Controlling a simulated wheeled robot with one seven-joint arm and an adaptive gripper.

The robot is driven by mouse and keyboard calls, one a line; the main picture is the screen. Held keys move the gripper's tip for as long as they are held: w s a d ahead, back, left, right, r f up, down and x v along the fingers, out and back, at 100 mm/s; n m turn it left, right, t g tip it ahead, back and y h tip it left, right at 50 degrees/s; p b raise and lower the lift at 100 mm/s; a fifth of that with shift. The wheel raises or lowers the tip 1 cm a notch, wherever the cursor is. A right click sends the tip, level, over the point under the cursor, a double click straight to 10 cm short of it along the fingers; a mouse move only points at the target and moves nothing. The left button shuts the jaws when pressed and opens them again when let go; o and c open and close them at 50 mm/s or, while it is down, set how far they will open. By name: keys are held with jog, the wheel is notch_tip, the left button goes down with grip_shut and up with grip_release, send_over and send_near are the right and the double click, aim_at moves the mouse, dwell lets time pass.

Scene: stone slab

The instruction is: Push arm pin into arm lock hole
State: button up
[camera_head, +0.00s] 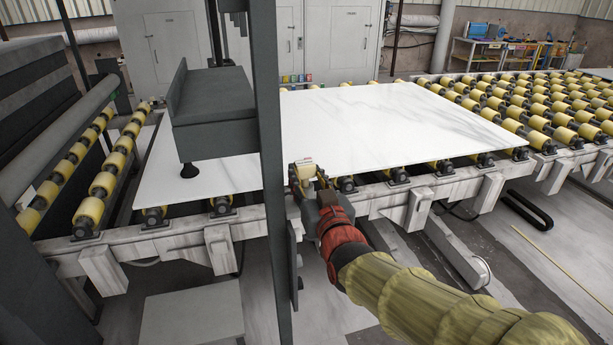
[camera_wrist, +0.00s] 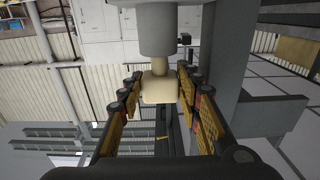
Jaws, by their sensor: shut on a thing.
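The arm pin (camera_wrist: 159,89) is a pale beige block with a narrower stem, in the middle of the wrist view. Its stem meets the end of a grey cylinder (camera_wrist: 158,30); the hole itself is hidden, so I cannot tell how deep the stem sits. My gripper (camera_wrist: 158,84) has a yellow-padded finger on each side of the beige block and is shut on it. In the head view my gripper (camera_head: 312,184) is just right of the dark upright post (camera_head: 270,130), at the slab's front edge, with a small pale part (camera_head: 303,166) at its tip.
A white marble slab (camera_head: 390,125) lies on yellow rollers (camera_head: 480,97). The roller frame (camera_head: 415,205) runs along the front. Grey cabinets (camera_head: 340,45) stand behind.

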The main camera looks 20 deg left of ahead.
jog(key=shift+f+b, duration=0.85)
jog(key=o, duration=1.4)
jog(key=shift+f, duration=0.1)
jog(key=v, duration=1.2)
